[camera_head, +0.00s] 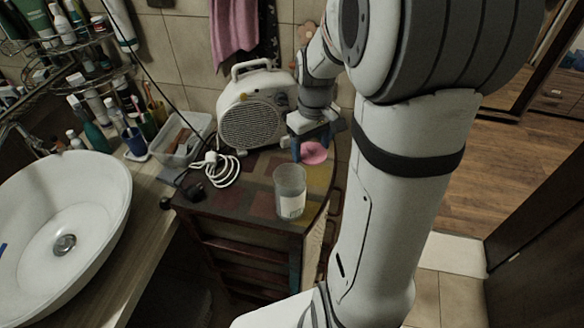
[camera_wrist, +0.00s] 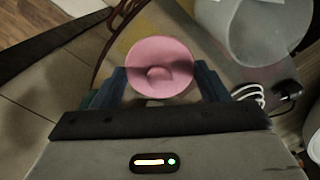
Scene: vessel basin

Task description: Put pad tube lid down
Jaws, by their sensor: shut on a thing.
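The pad tube lid is a round pink disc (camera_head: 314,153) with a small raised knob. In the wrist view the lid (camera_wrist: 159,66) sits between the two blue fingers of my gripper (camera_wrist: 163,84), which is shut on it. In the head view my gripper (camera_head: 318,138) holds the lid near the right side of the small cabinet's top; I cannot tell whether the lid touches the surface. The clear pad tube (camera_head: 290,192) stands upright and open near the cabinet's front edge. It also shows at the upper right of the wrist view (camera_wrist: 238,40).
A white heater (camera_head: 255,118) stands behind on the cabinet top (camera_head: 240,200). A coiled white cable (camera_head: 215,170) and a dark plug lie left of the tube. A plastic box (camera_head: 183,140) and a white basin (camera_head: 60,215) are further left. The cabinet's right edge is close to the lid.

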